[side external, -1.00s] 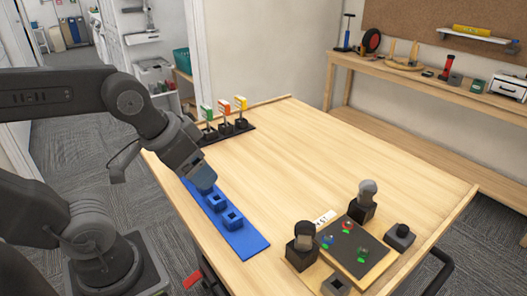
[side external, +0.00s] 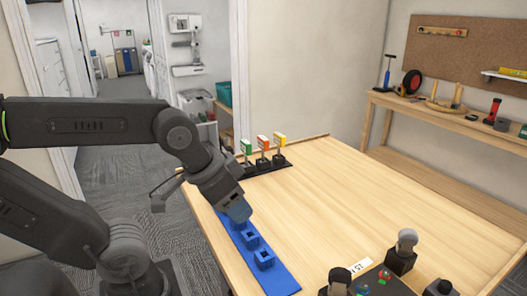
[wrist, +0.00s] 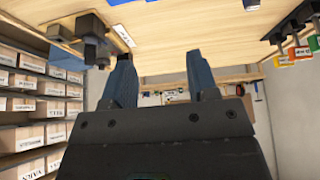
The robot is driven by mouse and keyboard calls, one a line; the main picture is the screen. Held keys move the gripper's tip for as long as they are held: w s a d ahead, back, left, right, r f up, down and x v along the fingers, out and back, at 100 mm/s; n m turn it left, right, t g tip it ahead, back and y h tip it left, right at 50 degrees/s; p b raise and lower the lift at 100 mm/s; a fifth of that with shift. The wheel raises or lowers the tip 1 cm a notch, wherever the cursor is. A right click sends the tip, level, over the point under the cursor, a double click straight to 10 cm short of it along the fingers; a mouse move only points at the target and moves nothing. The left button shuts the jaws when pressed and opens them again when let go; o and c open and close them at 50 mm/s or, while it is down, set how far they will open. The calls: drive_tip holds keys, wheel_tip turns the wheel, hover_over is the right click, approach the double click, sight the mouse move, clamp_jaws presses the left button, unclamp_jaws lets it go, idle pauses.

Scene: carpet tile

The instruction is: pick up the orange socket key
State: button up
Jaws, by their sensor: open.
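The orange socket key (side external: 263,143) stands upright in the middle of a dark rack (side external: 262,167) at the table's far left edge, between a green-tagged key (side external: 246,147) and a yellow-tagged key (side external: 279,140). In the wrist view its orange tag (wrist: 299,53) shows at the right edge, apart from my fingers. My gripper (side external: 239,213) points down over the far part of a blue strip (side external: 272,276), nearer the camera than the rack. In the wrist view my gripper (wrist: 160,65) is open with nothing between its fingers. Its fingertips are hard to see in the side view.
The blue strip carries square sockets (side external: 264,259). A dark board (side external: 380,282) with small coloured parts and dark posts (side external: 403,252) stands at the near right. The middle of the table (side external: 340,200) is clear. A workbench (side external: 440,115) stands behind.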

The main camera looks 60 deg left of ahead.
drive_tip(key=shift+r, duration=0.1)
drive_tip(key=w+a+r+m+g+y, duration=0.1)
drive_tip(key=w+a+r+m, duration=0.4)
drive_tip(key=w, duration=0.3)
drive_tip(key=m+g+y, duration=0.3)
drive_tip(key=m+g, duration=0.2)
drive_tip(key=m, duration=0.8)
hover_over(264, 139)
drive_tip(key=d, duration=0.4)
drive_tip(key=f, duration=0.1)
drive_tip(key=shift+y, duration=0.3)
drive_tip(key=x, duration=1.3)
drive_tip(key=shift+w+d+f, duration=0.1)
drive_tip(key=shift+w+f, duration=0.15)
drive_tip(key=shift+f, duration=0.1)
drive_tip(key=shift+c, duration=0.3)
clamp_jaws()
